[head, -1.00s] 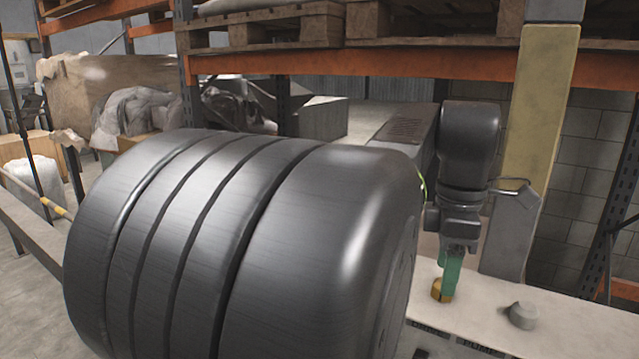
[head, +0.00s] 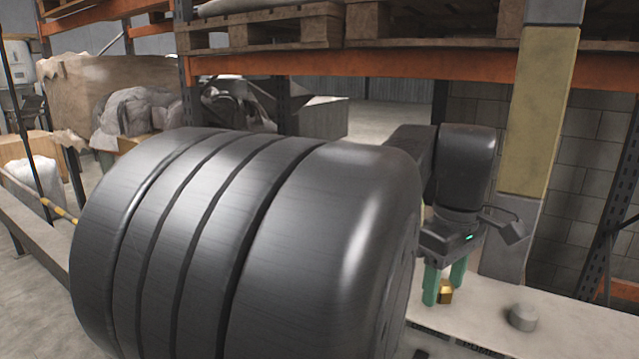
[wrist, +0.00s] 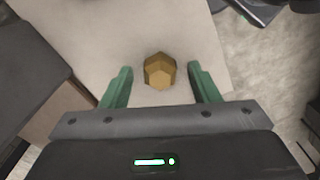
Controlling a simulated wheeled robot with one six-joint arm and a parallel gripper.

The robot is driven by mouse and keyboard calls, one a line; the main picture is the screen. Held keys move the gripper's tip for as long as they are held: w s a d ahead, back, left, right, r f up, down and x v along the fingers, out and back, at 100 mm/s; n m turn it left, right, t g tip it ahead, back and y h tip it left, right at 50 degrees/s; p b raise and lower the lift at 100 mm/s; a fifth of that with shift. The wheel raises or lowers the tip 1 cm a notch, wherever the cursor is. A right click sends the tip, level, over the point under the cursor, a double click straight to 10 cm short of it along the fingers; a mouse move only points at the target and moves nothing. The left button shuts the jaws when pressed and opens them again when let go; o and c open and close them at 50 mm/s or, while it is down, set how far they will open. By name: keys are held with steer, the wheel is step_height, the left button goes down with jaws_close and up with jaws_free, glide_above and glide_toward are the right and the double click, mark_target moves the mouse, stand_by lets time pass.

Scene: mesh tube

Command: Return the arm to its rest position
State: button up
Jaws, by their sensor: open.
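My gripper (head: 444,284) has green fingers and points down over the pale tabletop (head: 470,326). It is open, with a clear gap between the fingers. A small gold faceted block (head: 446,291) is by the fingertips. In the wrist view, the block (wrist: 160,71) lies between and just ahead of the two green fingers (wrist: 160,88), with space on both sides and nothing gripped. My large dark arm link covers much of the head view and hides the table's left part.
A grey cylinder-like piece (head: 522,317) stands on the table to the right of my gripper. A grey and yellow post (head: 540,110) rises behind it. Orange shelving beams (head: 350,66) with wooden pallets (head: 285,28) cross above. Covered goods stand at the left.

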steer(key=m, duration=1.1)
steer(key=shift+m, duration=0.3)
steer(key=shift+r, duration=0.1)
stand_by(0.4)
